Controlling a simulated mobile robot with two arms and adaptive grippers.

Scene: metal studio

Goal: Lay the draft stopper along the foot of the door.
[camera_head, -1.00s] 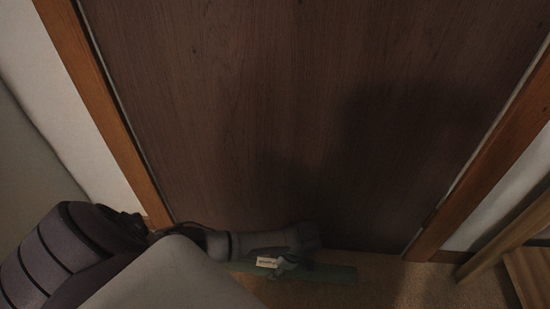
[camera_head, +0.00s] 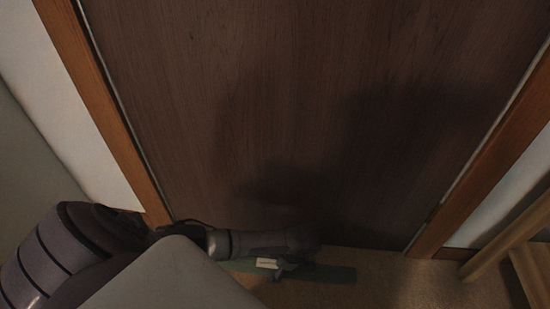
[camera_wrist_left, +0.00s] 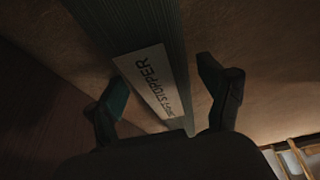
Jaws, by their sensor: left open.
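The draft stopper (camera_head: 335,273) is a long green strip with a white label. It lies on the carpet near the foot of the brown wooden door (camera_head: 290,120), partly hidden by my left arm. My left gripper (camera_head: 292,262) is over it by the label. In the left wrist view the stopper (camera_wrist_left: 172,30) runs between the two open fingers of the left gripper (camera_wrist_left: 168,95), its label reading "STOPPER". The fingers stand apart on either side of it. Whether the stopper touches the door cannot be told. My right gripper is not in view.
Orange-brown door frame posts stand at the left (camera_head: 105,120) and right (camera_head: 490,150). A wooden piece of furniture (camera_head: 510,240) is at the lower right. Bare carpet (camera_head: 420,285) lies between it and the stopper.

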